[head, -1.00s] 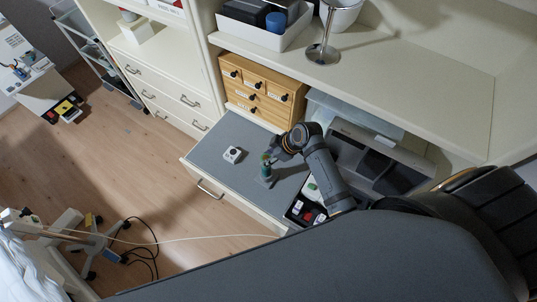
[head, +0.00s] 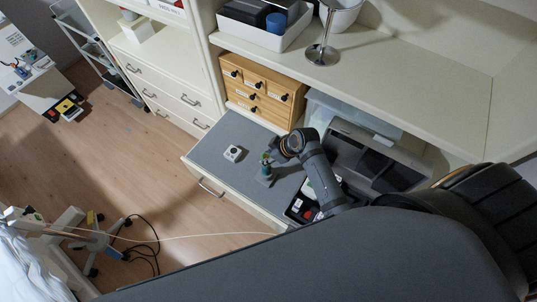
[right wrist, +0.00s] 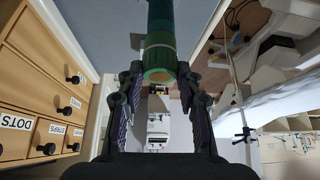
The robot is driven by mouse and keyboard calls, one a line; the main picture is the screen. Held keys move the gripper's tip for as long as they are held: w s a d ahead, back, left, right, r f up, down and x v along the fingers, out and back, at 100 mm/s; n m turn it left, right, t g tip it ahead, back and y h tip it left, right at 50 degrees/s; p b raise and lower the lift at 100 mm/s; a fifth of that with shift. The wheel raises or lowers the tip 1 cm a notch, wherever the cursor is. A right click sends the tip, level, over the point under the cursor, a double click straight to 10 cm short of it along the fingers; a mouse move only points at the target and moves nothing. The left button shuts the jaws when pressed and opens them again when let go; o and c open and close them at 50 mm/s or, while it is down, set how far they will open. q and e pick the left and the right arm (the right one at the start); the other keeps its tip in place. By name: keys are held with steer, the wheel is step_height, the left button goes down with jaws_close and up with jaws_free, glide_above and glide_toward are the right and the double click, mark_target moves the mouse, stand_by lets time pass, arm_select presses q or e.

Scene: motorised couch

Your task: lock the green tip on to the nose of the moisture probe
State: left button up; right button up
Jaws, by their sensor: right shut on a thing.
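The moisture probe (head: 266,173) is a teal body standing upright on the grey drawer-unit top; its body also shows at the top of the right wrist view (right wrist: 160,18). The green tip (right wrist: 159,57) is a short ring with a pale opening, in line with the probe's end; whether it is locked on or only resting there I cannot tell. My right gripper (right wrist: 160,75) is shut on the green tip, one finger on each side. In the head view this gripper (head: 270,157) is at the probe's upper end, partly hiding it. My left gripper is not in view.
A wooden drawer box (head: 262,88) stands behind. A dark tray (head: 304,209) with small items lies under my right arm. The grey top is clear between the white box and probe.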

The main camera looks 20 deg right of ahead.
steer(key=o, duration=1.3)
steer(key=shift+m, duration=0.3)
steer(key=shift+c, duration=0.2)
steer(key=shift+d+r, duration=0.1)
steer(key=v, duration=1.1)
steer(key=shift+s+r, duration=0.3)
